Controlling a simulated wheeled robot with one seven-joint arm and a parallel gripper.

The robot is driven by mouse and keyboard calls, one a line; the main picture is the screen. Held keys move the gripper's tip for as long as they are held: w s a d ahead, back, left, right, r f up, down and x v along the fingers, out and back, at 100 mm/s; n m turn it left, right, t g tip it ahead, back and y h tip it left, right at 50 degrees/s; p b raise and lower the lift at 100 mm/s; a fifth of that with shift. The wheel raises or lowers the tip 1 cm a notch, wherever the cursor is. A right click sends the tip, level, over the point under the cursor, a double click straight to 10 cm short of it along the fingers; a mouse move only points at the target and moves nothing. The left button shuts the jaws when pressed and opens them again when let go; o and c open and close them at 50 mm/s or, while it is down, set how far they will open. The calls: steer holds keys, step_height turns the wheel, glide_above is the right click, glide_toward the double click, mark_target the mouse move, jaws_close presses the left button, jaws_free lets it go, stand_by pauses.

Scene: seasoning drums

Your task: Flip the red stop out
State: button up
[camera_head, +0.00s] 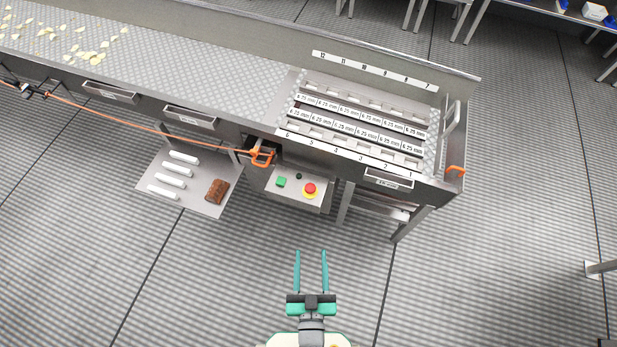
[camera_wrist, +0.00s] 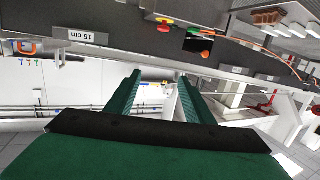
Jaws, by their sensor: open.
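I cannot tell which is the stop. My gripper (camera_head: 311,254) is open and empty, apart from the bench and below the box in the picture. Its fingers (camera_wrist: 159,78) are spread in the wrist view.
The bench carries a slotted rack (camera_head: 360,115) with numbered labels. A low tray (camera_head: 195,190) with white bars and a brown block is at left. A green button (camera_head: 281,182) is beside the red one. Bench legs stand right of the box. Floor around my gripper is clear.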

steer(key=w+f, duration=0.8)
steer(key=w, duration=0.4)
steer(key=t+y, duration=0.1)
glide_toward(309, 182)
steer(key=r, duration=0.1)
steer(key=s+r, duration=0.1)
steer(key=shift+d+r+n, duration=0.15)
steer(key=shift+r+n, duration=0.15)
steer(key=shift+r, duration=0.1)
steer(key=w, duration=1.1)
steer(key=shift+a, duration=0.4)
jaws_close()
steer(key=shift+a, duration=0.1)
